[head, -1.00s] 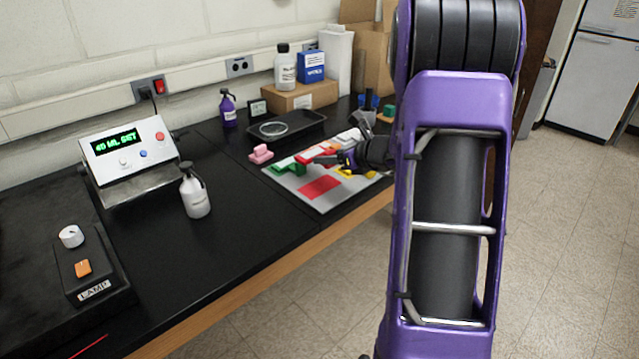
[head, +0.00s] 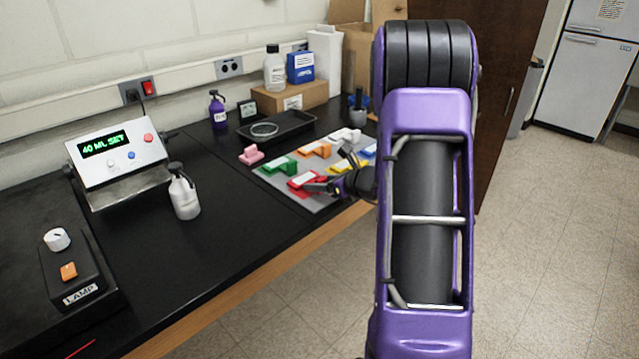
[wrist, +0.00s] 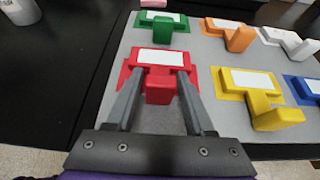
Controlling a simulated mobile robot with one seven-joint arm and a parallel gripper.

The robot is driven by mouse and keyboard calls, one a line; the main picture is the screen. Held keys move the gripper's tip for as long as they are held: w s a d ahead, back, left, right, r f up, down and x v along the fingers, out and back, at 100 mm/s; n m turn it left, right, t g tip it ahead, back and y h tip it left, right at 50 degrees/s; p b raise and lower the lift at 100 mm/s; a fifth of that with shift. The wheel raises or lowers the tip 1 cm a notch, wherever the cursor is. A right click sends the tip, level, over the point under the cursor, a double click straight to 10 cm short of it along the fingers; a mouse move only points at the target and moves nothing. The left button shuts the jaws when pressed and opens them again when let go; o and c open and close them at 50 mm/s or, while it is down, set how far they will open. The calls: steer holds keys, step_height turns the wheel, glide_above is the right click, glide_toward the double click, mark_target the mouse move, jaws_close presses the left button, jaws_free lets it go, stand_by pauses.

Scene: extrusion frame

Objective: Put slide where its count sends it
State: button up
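A red piece (head: 303,180) with a white label and a raised handle sits on the red patch of the grey board (head: 268,172); it also shows in the wrist view (wrist: 158,58). My gripper (wrist: 161,75) is open, its two fingers standing either side of the red handle with small gaps visible. In the head view my gripper (head: 325,187) is low over the board's front edge. Green (wrist: 162,24), orange (wrist: 232,32), yellow (wrist: 255,88), white (wrist: 290,40) and blue (wrist: 305,88) pieces sit on the same board. I cannot identify a slide or a count on any label.
A pink piece (head: 251,155) lies on the black bench left of the board. A dark tray (head: 290,126) with a round dish is behind. A white bottle (head: 184,196), a "40 ML SET" display box (head: 118,148) and a lamp switch box (head: 70,268) stand left. The bench between is clear.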

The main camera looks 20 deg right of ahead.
steer(key=shift+o, duration=0.8)
steer(key=shift+r, duration=0.15)
steer(key=v, duration=1.2)
steer(key=shift+p, duration=0.35)
